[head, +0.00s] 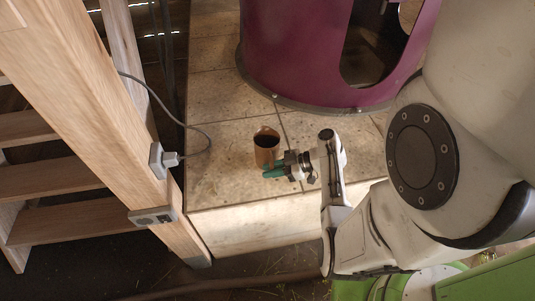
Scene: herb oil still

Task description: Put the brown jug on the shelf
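The brown jug (266,147) stands upright on a pale tiled platform, with its dark open mouth facing up. My gripper (273,171) is at the jug's near side, by its lower part, reaching in from the right. Its green fingertips overlap or touch the jug in the head view. I cannot tell whether they are closed on it, and the jug's handle is not clearly seen. Wooden boards (45,180) at the left look like steps or shelves; I cannot tell which is the shelf.
A large purple vessel (290,60) with an opening stands on the tiled platform (215,110) behind the jug. A wooden post (90,100) with a plug and grey cable (197,130) rises at left. Free tiles lie left of the jug. Something green (490,275) is at lower right.

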